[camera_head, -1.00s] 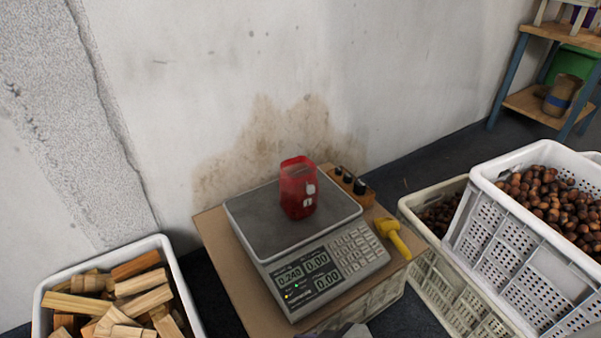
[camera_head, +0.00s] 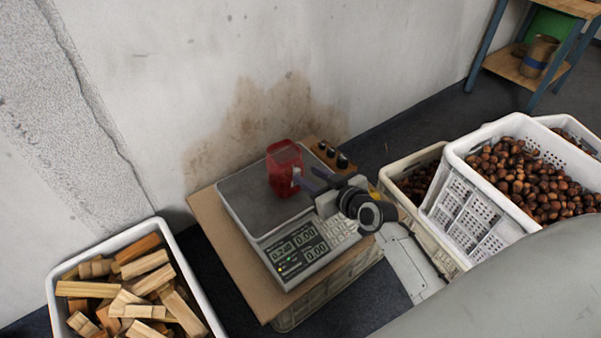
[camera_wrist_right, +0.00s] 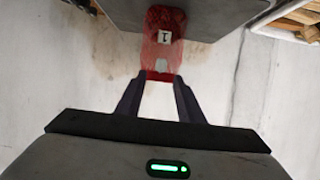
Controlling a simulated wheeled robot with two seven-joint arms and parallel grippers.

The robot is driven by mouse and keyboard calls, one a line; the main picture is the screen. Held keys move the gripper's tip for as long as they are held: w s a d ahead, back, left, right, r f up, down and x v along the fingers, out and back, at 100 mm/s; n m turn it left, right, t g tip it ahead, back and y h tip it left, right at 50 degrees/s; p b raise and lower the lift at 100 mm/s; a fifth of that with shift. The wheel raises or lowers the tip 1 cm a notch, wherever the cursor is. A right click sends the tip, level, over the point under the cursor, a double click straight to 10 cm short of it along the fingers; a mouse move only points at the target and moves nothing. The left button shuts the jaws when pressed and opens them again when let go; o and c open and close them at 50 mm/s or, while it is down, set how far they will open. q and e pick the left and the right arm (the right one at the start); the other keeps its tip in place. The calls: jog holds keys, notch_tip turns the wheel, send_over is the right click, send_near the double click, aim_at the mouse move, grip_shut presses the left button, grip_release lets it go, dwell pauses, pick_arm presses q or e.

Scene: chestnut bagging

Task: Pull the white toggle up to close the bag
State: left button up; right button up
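The red mesh bag (camera_head: 284,160) stands upright on the steel pan (camera_head: 245,198) of the scale. The bag (camera_wrist_right: 165,20) also shows in the right wrist view, with a white tag marked "1" (camera_wrist_right: 164,37). The white toggle (camera_wrist_right: 161,65) sits on the bag near its red rim, in line with the gap between my fingers. My right gripper (camera_head: 307,178) comes from the right, close to the bag. Its dark fingers (camera_wrist_right: 159,84) are apart with nothing held between them; whether they touch the bag I cannot tell. My left gripper is not in view.
The scale's keypad and display (camera_head: 300,248) face the front. A dark-knobbed wooden block (camera_head: 330,153) stands behind the pan. A crate of wood pieces (camera_head: 165,235) is at left; chestnut crates (camera_head: 465,215) are at right. The wall (camera_head: 220,70) is behind.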

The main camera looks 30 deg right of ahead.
aim_at(297, 169)
jog(key=b+x, duration=0.1)
jog(key=x, duration=0.4)
jog(key=shift+s, duration=0.1)
grip_shut()
